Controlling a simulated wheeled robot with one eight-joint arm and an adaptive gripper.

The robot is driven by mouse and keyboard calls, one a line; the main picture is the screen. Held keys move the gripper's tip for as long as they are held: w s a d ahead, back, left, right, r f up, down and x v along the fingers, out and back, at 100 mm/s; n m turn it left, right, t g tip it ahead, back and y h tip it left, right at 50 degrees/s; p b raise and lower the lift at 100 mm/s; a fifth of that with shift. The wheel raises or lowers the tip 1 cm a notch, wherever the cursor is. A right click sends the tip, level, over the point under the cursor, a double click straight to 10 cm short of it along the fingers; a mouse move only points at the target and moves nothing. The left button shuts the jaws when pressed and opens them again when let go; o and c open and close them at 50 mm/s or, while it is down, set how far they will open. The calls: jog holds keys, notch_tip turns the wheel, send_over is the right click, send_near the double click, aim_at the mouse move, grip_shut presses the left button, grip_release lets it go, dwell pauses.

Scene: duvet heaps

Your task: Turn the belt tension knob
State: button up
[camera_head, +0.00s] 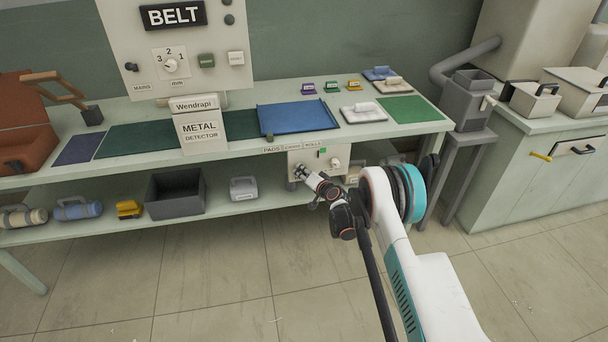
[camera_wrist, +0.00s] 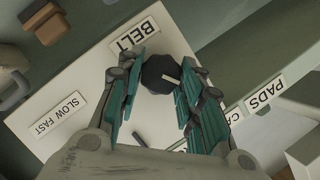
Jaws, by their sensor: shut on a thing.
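In the head view my gripper (camera_head: 302,171) reaches the left side of the small control panel (camera_head: 318,155) under the bench edge; the knob is hidden there behind the fingers. A SLOW FAST label (camera_wrist: 61,114) lies on the same panel in the wrist view.
The bench (camera_head: 232,150) carries a metal detector sign (camera_head: 200,130), a blue tray (camera_head: 297,117) and flat mats. A taller BELT panel (camera_head: 182,80) with a numbered dial stands behind. The lower shelf holds a grey bin (camera_head: 175,207). The floor in front is clear.

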jog(key=o, duration=1.1)
jog(key=shift+c, duration=0.2)
jog(key=v, duration=1.2)
